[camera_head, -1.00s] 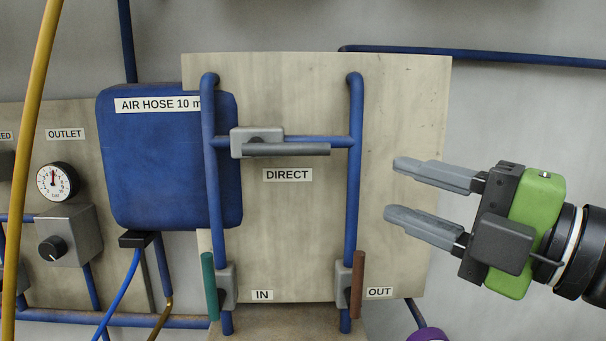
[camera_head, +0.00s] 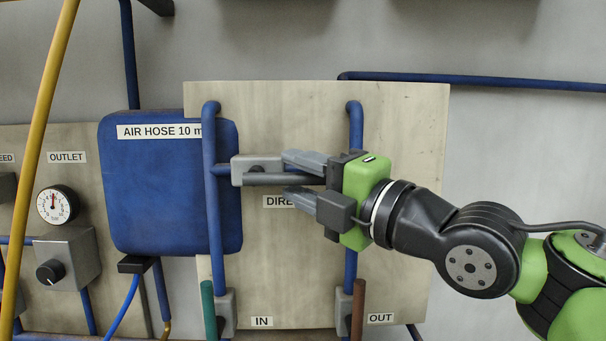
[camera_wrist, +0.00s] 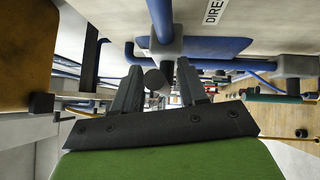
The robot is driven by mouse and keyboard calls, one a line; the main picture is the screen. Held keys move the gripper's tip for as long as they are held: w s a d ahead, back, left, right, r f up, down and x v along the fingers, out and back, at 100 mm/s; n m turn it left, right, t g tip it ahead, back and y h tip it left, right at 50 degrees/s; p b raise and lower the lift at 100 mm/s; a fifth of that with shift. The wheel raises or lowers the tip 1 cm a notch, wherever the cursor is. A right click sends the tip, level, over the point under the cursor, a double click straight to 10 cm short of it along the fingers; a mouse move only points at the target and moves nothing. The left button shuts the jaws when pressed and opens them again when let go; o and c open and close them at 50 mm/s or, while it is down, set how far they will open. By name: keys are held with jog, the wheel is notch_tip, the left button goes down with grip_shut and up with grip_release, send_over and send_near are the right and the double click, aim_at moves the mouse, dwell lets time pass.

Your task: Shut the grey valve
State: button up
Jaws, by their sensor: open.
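The grey valve (camera_head: 258,165) sits on the horizontal blue pipe above the DIRECT label. In the wrist view the round handle end (camera_wrist: 155,79) shows between the two fingers (camera_wrist: 156,82). I see no clear contact with either finger. The handle's right end is hidden by my gripper in the head view.
A green handle (camera_head: 208,308) by IN and a brown handle (camera_head: 358,308) by OUT stand upright below. Vertical blue pipes (camera_head: 210,220) flank the valve. A blue hose box (camera_head: 155,195) is at left. Free wall lies at right.

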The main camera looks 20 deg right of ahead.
grip_shut()
jog(key=shift+a+r, duration=0.1)
dwell(0.4)
